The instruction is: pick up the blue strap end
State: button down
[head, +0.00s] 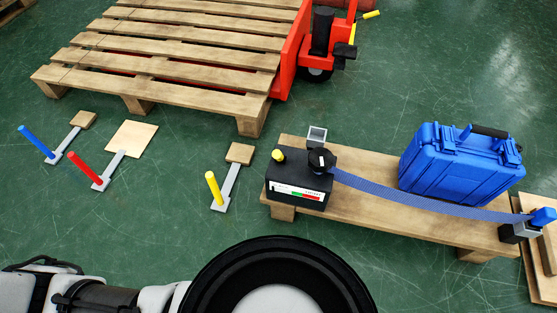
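A blue patterned strap (430,202) runs from a black box (300,179) rightward along a low wooden bench. At its right end is a blue block-like piece (542,216), which seems to be the blue strap end. It sits at a grey and black holder (520,231) by the bench's right end. Whether it is fixed to the holder I cannot tell. My arm shows along the bottom edge, well left of the strap end. My gripper is not in view.
A blue case (462,163) stands on the wooden bench (400,217) behind the strap. Blue (36,141), red (85,170) and yellow (214,188) levers stand on the floor at left. A pallet (170,55) and red pallet jack (291,48) are behind. Green floor is clear in front.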

aim_at(545, 215)
jog(key=z, duration=1.9)
